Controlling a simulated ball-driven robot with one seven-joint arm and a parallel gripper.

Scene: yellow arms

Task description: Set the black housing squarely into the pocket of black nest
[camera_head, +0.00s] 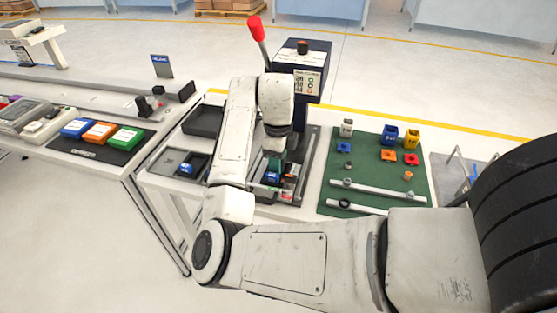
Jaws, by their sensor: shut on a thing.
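My gripper (274,162) is at the work station in the middle of the table, pointing down and small in view. It is shut on what looks like the black housing; my arm and the gripper hide most of it. Under the gripper a dark nest area with a blue label (271,178) shows, on the base below the lever press. I cannot tell whether the housing touches the nest or sits square in its pocket.
A press with a red-knobbed lever (256,28) stands behind. Left are an empty black tray (203,121) and a grey tray (163,160) with a dark blue-marked part (192,164). Right, a green mat (375,148) holds several coloured pieces and rods.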

